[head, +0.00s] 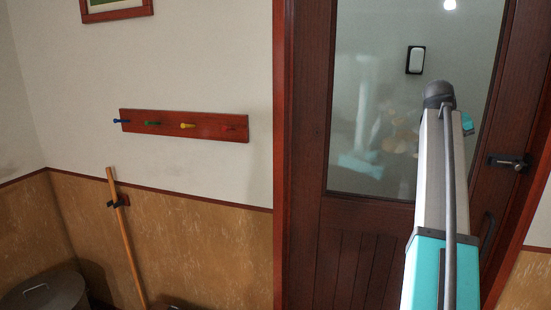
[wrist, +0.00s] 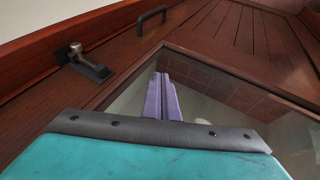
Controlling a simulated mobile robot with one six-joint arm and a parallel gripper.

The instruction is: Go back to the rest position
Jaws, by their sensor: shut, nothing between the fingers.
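My gripper (wrist: 162,78) shows in the wrist view as two purple fingers close together, shut and empty. It points toward the glass pane of the door and appears apart from it. In the head view my arm rises in front of the right part of the door (head: 350,245), and the gripper is hidden there. The door is dark wood with a glass pane (head: 375,100) that reflects a blurred pale shape.
A red peg rack (head: 215,127) hangs on the left wall. A wooden pole (head: 127,240) leans below it, beside a dark lidded bin (head: 45,295). The wall between is clear.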

